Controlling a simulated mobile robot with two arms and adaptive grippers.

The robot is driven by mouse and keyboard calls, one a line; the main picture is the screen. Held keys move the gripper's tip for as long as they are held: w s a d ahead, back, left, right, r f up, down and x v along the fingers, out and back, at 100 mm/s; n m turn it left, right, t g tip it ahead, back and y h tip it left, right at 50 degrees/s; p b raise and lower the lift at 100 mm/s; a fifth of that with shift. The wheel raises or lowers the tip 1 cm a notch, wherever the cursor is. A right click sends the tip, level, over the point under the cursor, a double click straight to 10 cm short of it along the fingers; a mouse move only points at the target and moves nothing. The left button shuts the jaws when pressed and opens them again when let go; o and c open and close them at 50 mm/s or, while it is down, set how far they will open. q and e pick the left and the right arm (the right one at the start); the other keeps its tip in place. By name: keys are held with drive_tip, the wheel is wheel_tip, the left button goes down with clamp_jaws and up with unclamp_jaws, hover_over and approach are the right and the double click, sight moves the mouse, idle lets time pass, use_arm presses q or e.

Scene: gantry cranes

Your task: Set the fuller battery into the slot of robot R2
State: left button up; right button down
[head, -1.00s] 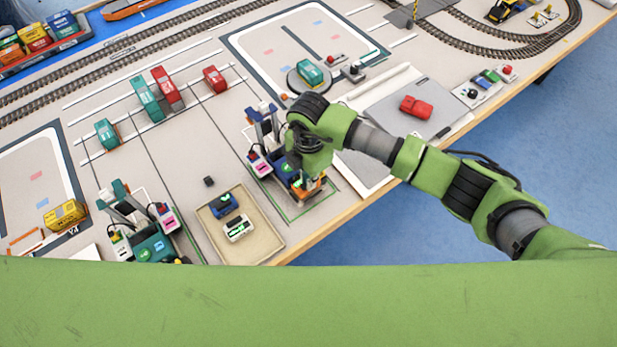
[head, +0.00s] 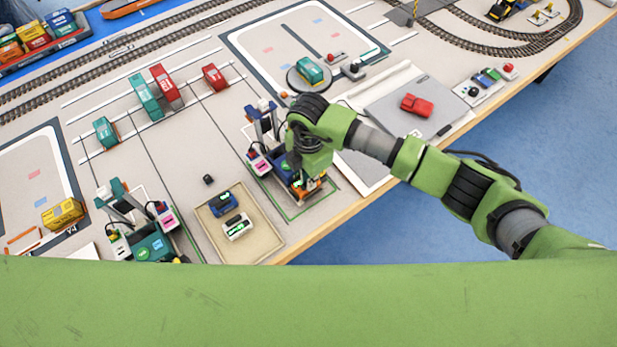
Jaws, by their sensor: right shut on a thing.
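A tan tray (head: 264,247) near the front edge holds a blue battery (head: 223,203) and a white battery (head: 237,227) with a green lit display. A blue gantry robot (head: 262,120) stands right of the tray, and a teal gantry robot (head: 118,192) stands left of it. I cannot read which is R2. My right gripper (head: 304,174) is low over the blue robot's front end, shut on a small orange battery (head: 314,186) with a display. The fingers hide most of the slot area, and I cannot tell whether the battery is seated. My left gripper is not in view.
A small black cube (head: 208,179) lies behind the tray. Teal and red containers (head: 146,98) stand in the marked lanes. The table's wooden edge (head: 345,215) is close in front.

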drive_tip(key=shift+f, duration=0.15)
drive_tip(key=c, duration=2.1)
unclamp_jaws()
wheel_tip(320, 180, up, 12)
